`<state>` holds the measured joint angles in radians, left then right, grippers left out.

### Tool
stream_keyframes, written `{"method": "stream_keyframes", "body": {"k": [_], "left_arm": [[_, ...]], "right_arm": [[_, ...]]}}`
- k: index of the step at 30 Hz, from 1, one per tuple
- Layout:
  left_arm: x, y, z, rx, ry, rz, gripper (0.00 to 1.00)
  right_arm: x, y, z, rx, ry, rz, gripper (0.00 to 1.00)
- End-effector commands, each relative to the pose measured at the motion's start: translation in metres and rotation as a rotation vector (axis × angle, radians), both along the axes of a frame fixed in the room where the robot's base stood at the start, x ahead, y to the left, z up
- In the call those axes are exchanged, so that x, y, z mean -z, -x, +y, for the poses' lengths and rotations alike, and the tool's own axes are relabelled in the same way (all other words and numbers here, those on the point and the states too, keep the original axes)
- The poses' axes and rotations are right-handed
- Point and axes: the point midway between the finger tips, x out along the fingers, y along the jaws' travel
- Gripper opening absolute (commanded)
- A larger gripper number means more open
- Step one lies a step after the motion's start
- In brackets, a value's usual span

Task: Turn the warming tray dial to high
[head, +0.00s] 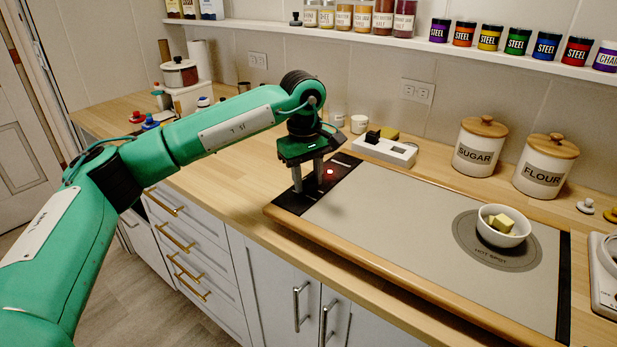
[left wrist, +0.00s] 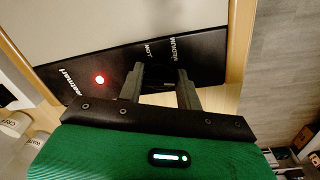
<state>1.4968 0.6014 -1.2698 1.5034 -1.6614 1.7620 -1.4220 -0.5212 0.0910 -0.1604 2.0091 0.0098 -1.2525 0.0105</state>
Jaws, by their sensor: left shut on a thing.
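The warming tray (head: 375,215) lies on the wooden counter, with a grey top, wood edge and black control strip (head: 291,202) at its left end. A red light (head: 330,171) glows on the strip; it also shows in the left wrist view (left wrist: 99,79). My left gripper (head: 308,184) points down onto the strip. In the left wrist view its two fingers (left wrist: 160,85) are a little apart beside the word MEDIUM and another short label. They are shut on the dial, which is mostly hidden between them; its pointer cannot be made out. My right gripper is not in view.
A white bowl with yellow pieces (head: 503,225) sits on the tray's hot spot ring. A white device (head: 384,150) and the sugar (head: 479,148) and flour (head: 545,166) canisters stand behind the tray. The counter left of the tray is clear near the gripper.

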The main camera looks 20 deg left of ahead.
Motion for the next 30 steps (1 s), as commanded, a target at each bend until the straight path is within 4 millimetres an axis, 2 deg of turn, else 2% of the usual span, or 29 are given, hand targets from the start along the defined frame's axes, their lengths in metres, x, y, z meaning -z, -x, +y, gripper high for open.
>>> {"method": "stream_keyframes", "body": {"k": [13, 30], "left_arm": [[0.0008, 0.0002, 0.0012, 0.28, 0.0, 0.004, 0.12], [0.0006, -0.0001, 0.0015, 0.346, 0.0, 0.002, 0.12]], "right_arm": [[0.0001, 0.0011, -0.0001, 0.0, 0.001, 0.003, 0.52], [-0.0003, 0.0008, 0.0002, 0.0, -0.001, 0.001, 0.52]]}}
